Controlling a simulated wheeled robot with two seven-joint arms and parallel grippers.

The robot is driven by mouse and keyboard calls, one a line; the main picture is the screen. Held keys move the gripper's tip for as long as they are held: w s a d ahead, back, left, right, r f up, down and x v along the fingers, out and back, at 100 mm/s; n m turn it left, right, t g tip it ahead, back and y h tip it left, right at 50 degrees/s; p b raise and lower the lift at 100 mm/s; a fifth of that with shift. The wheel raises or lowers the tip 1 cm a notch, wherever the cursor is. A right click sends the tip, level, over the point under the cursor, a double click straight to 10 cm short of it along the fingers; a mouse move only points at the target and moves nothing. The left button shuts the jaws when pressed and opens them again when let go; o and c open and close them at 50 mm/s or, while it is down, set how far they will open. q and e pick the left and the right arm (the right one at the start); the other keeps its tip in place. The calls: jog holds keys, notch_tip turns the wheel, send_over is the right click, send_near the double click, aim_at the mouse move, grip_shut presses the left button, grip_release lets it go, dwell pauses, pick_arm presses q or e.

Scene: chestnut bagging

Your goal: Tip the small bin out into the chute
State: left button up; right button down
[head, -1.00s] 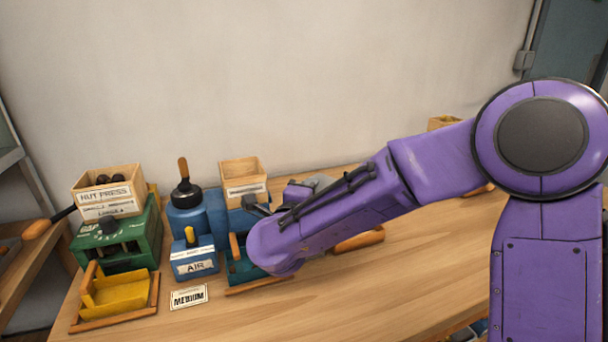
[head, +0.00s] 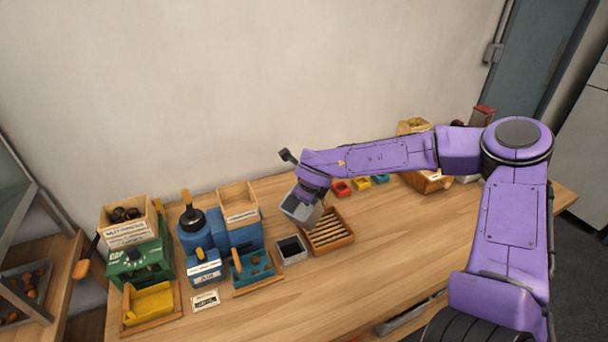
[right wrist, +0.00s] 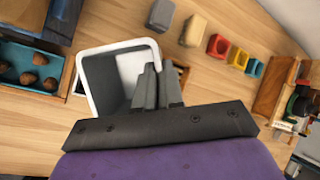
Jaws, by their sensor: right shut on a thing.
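My right gripper (head: 314,190) is shut on the rim of a small grey bin (head: 298,210) and holds it above the table, near the slatted wooden tray (head: 347,240). In the right wrist view the fingers (right wrist: 155,90) grip one wall of the bin, whose pale rim (right wrist: 82,75) frames a grey inside with no contents that I can make out. The bin looks somewhat tilted in the head view. A second, dark-filled grey box (head: 298,260) stands on the table beside the slatted tray. I cannot tell which thing is the chute. My left gripper is not in view.
A teal tray (head: 270,275) with chestnuts, blue machine (head: 247,235), green nut press (head: 140,268) and yellow tray (head: 150,302) stand at the left. Small red (head: 341,188) and yellow (head: 361,183) bins stand behind my arm.

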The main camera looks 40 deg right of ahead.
jog(key=r+y+p, duration=0.1)
jog(key=y+p, duration=0.1)
jog(key=p, duration=0.1)
jog(key=shift+d+r+g, duration=0.2)
jog(key=shift+r+g, duration=0.15)
jog(key=shift+g, duration=0.05)
jog(key=shift+w+d+f+m+y+b, duration=0.1)
jog(key=shift+f+m+y+b, duration=0.3)
jog(key=shift+f+y, duration=0.1)
jog(key=shift+r+y, duration=0.15)
jog(key=shift+y, duration=0.25)
jog(key=shift+r+g, duration=0.25)
jog(key=shift+g, duration=0.05)
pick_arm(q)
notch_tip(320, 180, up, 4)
pick_arm(e)
jog(key=s+a+r, duration=0.3)
jog(key=s+r, duration=0.1)
jog(key=r, duration=0.2)
jog(key=shift+s+a+r, duration=0.3)
jog(key=shift+s, duration=0.1)
